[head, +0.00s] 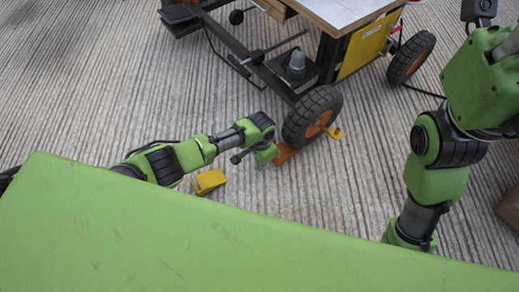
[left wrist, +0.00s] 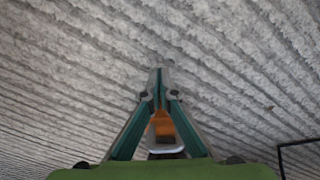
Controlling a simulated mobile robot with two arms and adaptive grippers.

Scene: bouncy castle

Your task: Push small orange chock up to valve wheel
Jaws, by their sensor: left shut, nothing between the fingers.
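The small orange chock (head: 285,153) lies on the ribbed ground at the lower left of the near black-tyred cart wheel (head: 312,117) with an orange hub. It appears close against the tyre; I cannot tell if they touch. My left gripper (head: 267,155) points down just left of the chock, partly hiding it. In the left wrist view its fingers (left wrist: 160,82) meet at the tips, shut and empty. An orange patch (left wrist: 162,126) shows through the gap between the finger linkages. My right gripper is hidden; only its arm shows at right.
A yellow chock (head: 209,181) lies on the ground below my left forearm. A yellow piece (head: 335,132) sits at the wheel's right side. The cart (head: 362,47) stands above, with another wheel (head: 411,57) farther right. A brown box (head: 510,212) is at the right edge.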

